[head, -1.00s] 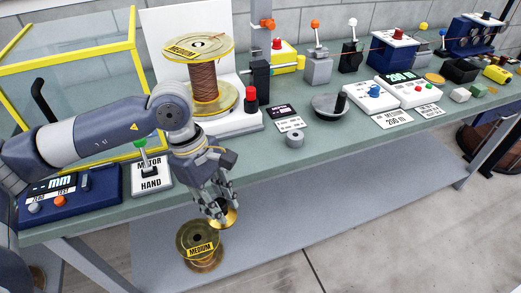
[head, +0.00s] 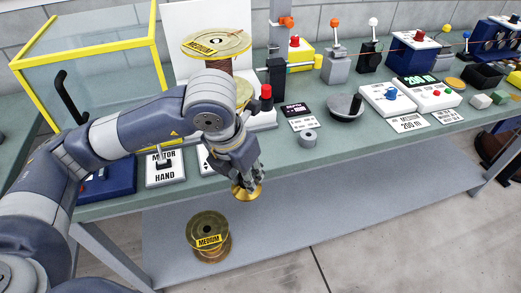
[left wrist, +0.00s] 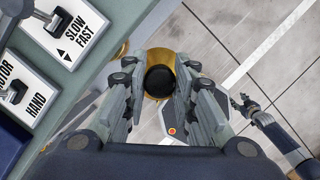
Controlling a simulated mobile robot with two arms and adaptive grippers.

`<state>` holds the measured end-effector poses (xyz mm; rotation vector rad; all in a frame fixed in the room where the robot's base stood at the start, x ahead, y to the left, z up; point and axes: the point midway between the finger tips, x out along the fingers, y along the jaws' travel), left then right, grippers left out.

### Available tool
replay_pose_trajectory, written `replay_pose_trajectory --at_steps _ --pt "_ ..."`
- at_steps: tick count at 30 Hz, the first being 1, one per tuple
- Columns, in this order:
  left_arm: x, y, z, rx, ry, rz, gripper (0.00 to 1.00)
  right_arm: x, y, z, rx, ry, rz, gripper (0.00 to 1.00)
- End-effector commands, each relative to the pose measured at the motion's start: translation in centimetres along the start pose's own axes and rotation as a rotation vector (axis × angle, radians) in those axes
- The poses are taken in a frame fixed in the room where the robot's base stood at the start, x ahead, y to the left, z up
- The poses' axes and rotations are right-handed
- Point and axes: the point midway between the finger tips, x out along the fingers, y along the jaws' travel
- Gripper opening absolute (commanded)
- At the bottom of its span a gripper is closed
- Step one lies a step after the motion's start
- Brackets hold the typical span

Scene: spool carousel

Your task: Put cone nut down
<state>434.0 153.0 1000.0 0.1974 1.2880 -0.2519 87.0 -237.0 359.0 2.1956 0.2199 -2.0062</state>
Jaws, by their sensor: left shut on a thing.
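The gold cone nut (head: 246,192) is in my left gripper (head: 247,179), in front of the bench's front edge. In the left wrist view the cone nut (left wrist: 182,68) sits between the two fingers, its dark round middle facing the camera. The gripper is shut on it. A large MEDIUM spool of copper wire (head: 216,46) stands upright on the bench, partly hidden by my left arm. My right gripper (left wrist: 240,103) shows small at the right of the left wrist view; its jaws are too small to judge.
The green bench top (head: 285,157) has free room near its front edge. A grey ring (head: 308,138) and a dark dish (head: 335,113) stand on it. Another MEDIUM spool (head: 208,228) sits on the lower shelf (head: 300,215). The MOTOR HAND lever box (head: 164,178) is left of the gripper.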

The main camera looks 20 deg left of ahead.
Motion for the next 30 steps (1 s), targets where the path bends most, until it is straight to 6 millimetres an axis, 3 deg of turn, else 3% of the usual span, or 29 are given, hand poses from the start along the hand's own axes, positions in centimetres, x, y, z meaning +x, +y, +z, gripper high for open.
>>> replay_pose_trajectory --at_steps 8,24,30 --pt "-0.3 0.4 1.3 -0.133 0.002 0.035 0.00 -0.5 0.1 -0.2 0.001 0.002 0.001 0.46" --pt "3.7 5.3 11.8 -0.132 0.002 0.034 0.00 -4.2 -0.2 -0.6 0.003 0.004 -0.003 0.46" --pt "4.7 6.3 13.8 -0.129 0.001 0.035 0.00 -4.7 -0.3 -0.7 0.004 0.004 -0.005 0.46"
